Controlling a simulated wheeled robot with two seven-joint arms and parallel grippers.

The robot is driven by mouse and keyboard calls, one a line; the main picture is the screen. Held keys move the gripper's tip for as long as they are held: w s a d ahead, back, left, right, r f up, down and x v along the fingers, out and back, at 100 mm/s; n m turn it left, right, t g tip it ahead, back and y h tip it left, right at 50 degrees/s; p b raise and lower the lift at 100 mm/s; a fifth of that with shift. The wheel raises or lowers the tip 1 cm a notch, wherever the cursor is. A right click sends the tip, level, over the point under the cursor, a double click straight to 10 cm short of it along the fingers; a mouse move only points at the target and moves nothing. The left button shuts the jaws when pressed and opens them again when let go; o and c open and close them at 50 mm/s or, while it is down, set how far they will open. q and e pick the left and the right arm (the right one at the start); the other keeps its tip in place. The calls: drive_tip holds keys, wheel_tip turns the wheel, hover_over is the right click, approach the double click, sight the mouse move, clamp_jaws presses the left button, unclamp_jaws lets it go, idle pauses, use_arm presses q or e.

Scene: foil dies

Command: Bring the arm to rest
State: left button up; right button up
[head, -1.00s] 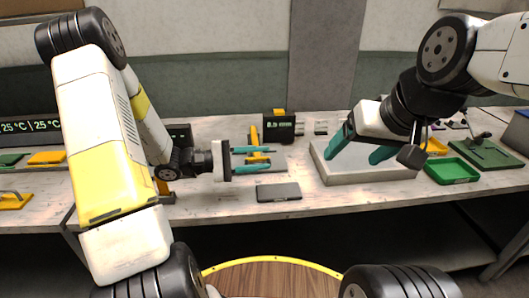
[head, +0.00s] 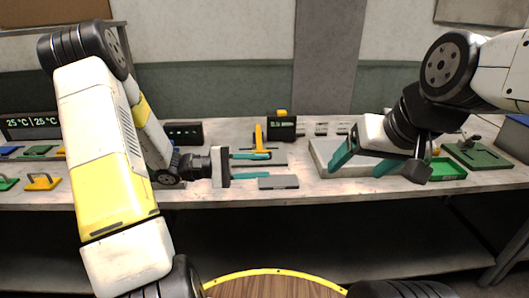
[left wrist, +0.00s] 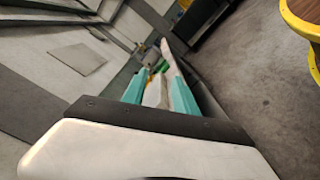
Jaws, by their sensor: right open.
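My left gripper (head: 262,166) is at the middle of the head view, its two teal fingers apart and pointing right, in front of the workbench (head: 225,195). In the left wrist view, its teal fingers (left wrist: 158,92) are also apart, with no held thing clearly visible between them. My right gripper (head: 362,162) hangs open at the right, its teal fingers apart and pointing down-left. It appears in front of a pale block (head: 322,155) and partly hides it. I cannot tell whether it touches the block.
A dark grey flat piece (head: 278,183) lies near the bench's front edge. A green tray (head: 448,172) and a dark green fixture (head: 480,155) stand at right. A black display box (head: 282,128) is behind. Yellow and green handled pieces (head: 42,182) lie at left.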

use_arm(q)
drive_tip(key=s+d+r+m+g+y, duration=0.1)
drive_tip(key=s+r+m+g+y, duration=0.35)
drive_tip(key=s+y, duration=0.55)
drive_tip(key=s+a+r+m+t+y, duration=0.3)
drive_tip(key=s+a+r+t+y, duration=0.2)
drive_tip(key=a+r+t, duration=0.3)
drive_tip(key=shift+s+a+y, duration=0.3)
drive_tip(key=shift+s+a, duration=0.05)
drive_tip(key=shift+s, duration=0.5)
idle(0.4)
